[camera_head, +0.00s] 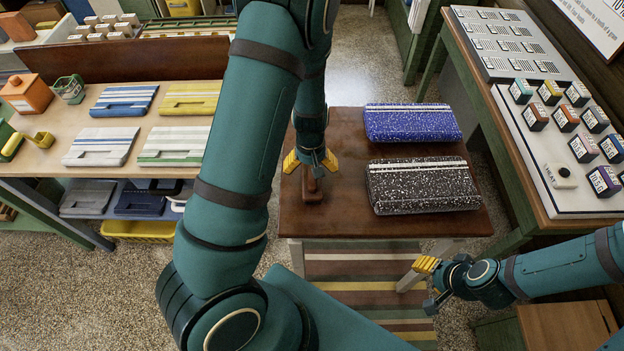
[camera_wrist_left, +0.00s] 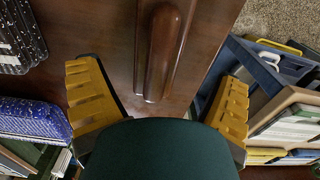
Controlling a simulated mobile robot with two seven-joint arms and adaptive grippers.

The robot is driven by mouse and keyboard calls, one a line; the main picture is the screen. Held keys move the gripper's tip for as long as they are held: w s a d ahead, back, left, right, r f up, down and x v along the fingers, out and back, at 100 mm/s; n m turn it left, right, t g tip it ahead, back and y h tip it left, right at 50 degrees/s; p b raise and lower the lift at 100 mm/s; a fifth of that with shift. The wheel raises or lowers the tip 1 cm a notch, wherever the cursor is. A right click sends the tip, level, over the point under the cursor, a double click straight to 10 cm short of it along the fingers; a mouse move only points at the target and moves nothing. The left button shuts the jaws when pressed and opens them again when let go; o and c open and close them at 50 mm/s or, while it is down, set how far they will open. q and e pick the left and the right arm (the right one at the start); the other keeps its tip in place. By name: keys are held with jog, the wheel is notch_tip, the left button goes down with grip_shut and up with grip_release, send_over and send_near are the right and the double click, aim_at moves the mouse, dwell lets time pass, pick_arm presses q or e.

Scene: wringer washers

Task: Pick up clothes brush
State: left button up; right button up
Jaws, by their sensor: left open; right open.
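The clothes brush (camera_head: 312,187) is a small brown wooden piece on the brown table (camera_head: 330,222), left of the two speckled boxes. In the left wrist view the brush's rounded handle (camera_wrist_left: 164,50) runs up from between the fingers. My left gripper (camera_head: 310,162) is open above the brush, pointing down, with its yellow fingers on either side. It also shows in the left wrist view (camera_wrist_left: 160,105), with a gap between each finger and the brush. My right gripper (camera_head: 428,282) is open and empty, in front of the table at the right. The far part of the brush is partly hidden by the left gripper.
A blue speckled box (camera_head: 412,124) and a black speckled box (camera_head: 422,188) lie on the table's right half. A side bench (camera_head: 180,95) with folded cloths stands left. A right bench (camera_head: 545,150) carries small colored boxes. The table's front left is bare.

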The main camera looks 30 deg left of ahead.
pick_arm(q)
jog(key=shift+d+f+b, duration=0.1)
jog(key=shift+f+b, duration=0.25)
jog(key=shift+f, duration=2.7)
jog(key=c, duration=1.4)
